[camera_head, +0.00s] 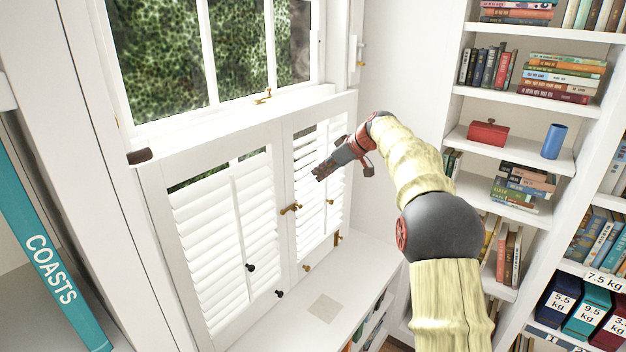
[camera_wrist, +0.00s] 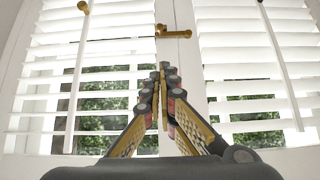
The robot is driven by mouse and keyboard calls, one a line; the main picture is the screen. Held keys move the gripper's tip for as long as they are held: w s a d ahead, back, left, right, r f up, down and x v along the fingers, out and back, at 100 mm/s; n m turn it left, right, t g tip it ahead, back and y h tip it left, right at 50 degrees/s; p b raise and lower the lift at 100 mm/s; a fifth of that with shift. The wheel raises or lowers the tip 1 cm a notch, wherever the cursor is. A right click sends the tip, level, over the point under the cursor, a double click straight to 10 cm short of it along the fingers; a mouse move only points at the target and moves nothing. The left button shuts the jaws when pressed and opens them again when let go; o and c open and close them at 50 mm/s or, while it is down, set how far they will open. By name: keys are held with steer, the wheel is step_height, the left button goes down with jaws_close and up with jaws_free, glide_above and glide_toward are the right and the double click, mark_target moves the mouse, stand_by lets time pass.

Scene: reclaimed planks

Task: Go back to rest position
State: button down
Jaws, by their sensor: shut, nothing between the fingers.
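My gripper (camera_head: 318,174) is raised in front of the white louvred shutters (camera_head: 225,205), at the end of my arm reaching in from the right. In the wrist view its two fingers (camera_wrist: 164,72) meet at the tips, shut and empty. Behind the fingers in that view is the seam between two shutter panels, with a brass latch (camera_wrist: 173,33) just above the fingertips. I cannot tell how far the gripper is from the shutters, and no contact shows.
A white sill or counter (camera_head: 345,275) lies below the shutters. A white bookcase (camera_head: 480,105) with books, a red box (camera_head: 487,133) and a blue cylinder (camera_head: 553,141) stands at right. A teal "COASTS" book (camera_head: 45,255) is at near left. The window (camera_head: 190,60) is above.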

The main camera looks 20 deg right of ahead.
steer(key=shift+s+d+r, duration=0.2)
steer(key=shift+s+r, duration=0.05)
steer(key=shift+r, duration=0.05)
stand_by(0.4)
steer(key=s+f+m+g+h, duration=0.25)
steer(key=s+f+m, duration=0.45)
steer(key=s+f, duration=0.4)
steer(key=s+a, duration=0.4)
steer(key=s, duration=1)
steer(key=s+a+r+h, duration=0.1)
steer(key=s+a, duration=0.4)
steer(key=s, duration=0.9)
steer(key=s+a+r+h+b, duration=0.1)
steer(key=s+a, duration=0.3)
steer(key=s, duration=1)
steer(key=shift+s+a+r+t, duration=0.2)
steer(key=shift+s+a+t, duration=0.05)
steer(key=shift+a+t, duration=0.1)
